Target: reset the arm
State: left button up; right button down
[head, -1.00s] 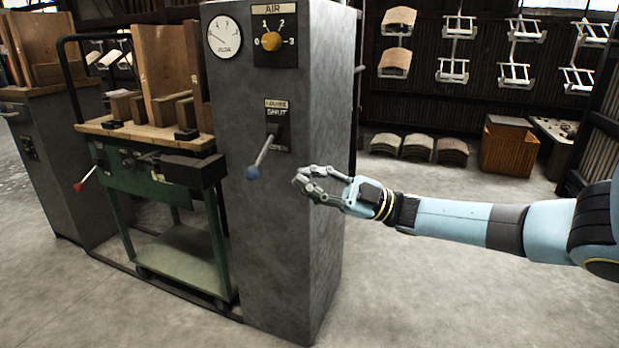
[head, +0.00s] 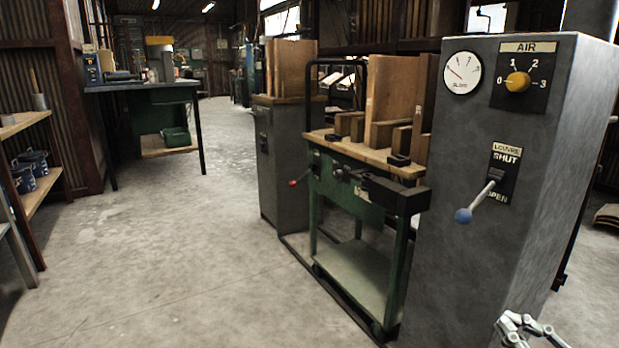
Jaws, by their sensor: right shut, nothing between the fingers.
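My right gripper (head: 528,326) shows at the bottom right edge of the head view, in front of the grey cabinet's lower part. Its fingers are shut and empty, and it is apart from the lever. The rest of my right arm is out of the frame. My left gripper is not in view. The louvre lever (head: 478,203) with a blue ball end juts out and down from its plate marked SHUT and OPEN on the grey cabinet (head: 470,270).
An air dial (head: 517,82) with a yellow knob and a round gauge (head: 462,73) sit above the lever. A green workbench (head: 365,260) with wooden blocks stands left of the cabinet. A dark table (head: 150,90) stands further back. The concrete floor (head: 190,260) on the left is clear.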

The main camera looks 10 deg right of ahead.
jog(key=s+a+f+m+g+h, duration=0.2)
jog(key=s+f+m+g+h, duration=0.3)
jog(key=s+f, duration=0.5)
jog(key=s+a+f+m+g+h, duration=0.2)
jog(key=s+f+m+g+h, duration=0.3)
jog(key=f, duration=0.9)
pick_arm(q)
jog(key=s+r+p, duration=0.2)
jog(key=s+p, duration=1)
jog(key=p, duration=0.2)
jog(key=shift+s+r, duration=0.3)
pick_arm(e)
jog(key=s+f+g, duration=0.1)
jog(key=s+g, duration=0.3)
jog(key=s, duration=0.9)
jog(key=s+a+f+m+g+h, duration=0.1)
jog(key=s+f+g, duration=0.1)
jog(key=s, duration=1.2)
jog(key=shift+s+g, duration=0.15)
jog(key=shift+g, duration=0.75)
jog(key=c, duration=2)
grip_release()
